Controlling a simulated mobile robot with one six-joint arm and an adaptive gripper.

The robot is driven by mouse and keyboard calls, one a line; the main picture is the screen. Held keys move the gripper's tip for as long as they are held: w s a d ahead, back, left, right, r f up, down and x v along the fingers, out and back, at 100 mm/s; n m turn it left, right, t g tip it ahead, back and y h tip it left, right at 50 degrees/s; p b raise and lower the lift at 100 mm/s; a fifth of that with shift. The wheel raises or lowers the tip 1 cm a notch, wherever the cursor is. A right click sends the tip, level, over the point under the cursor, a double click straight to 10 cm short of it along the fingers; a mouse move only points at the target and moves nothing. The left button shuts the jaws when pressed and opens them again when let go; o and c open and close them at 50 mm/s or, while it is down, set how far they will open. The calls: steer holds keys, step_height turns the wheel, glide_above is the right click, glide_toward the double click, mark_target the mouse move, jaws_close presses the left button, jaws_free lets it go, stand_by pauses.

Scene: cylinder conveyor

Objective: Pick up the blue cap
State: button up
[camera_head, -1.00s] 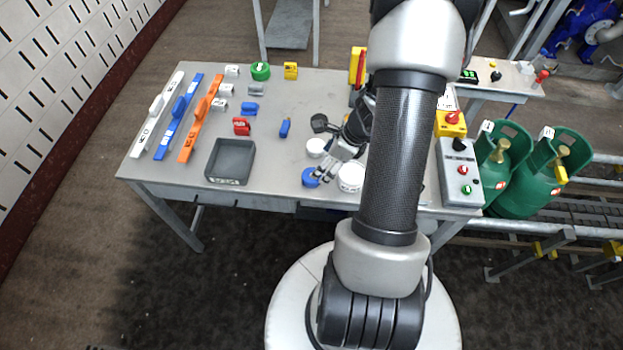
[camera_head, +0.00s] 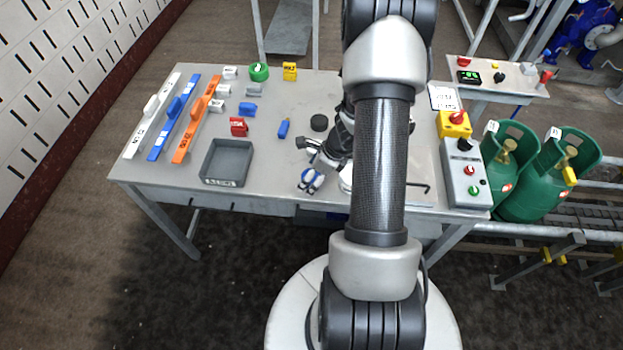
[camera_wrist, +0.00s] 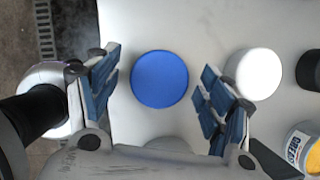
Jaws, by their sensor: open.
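The blue cap (camera_wrist: 160,79) is a flat round disc on the table in the wrist view, centred between the spread fingers of my gripper (camera_wrist: 156,92). Both fingers stand apart from it, and nothing is held. In the head view the blue cap (camera_head: 312,180) lies near the table's front edge, partly covered by my gripper (camera_head: 311,172). A white round cap (camera_wrist: 254,74) lies just right of the right finger in the wrist view.
A black round piece (camera_head: 319,122) lies behind my gripper. A grey tray (camera_head: 228,162) sits to the left, with handles and small blocks beyond it. The control box (camera_head: 463,172) stands at the table's right end. The front edge (camera_head: 270,205) is close to the cap.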

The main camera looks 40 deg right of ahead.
steer(key=shift+c, duration=0.4)
steer(key=c, duration=0.9)
steer(key=shift+r, duration=0.1)
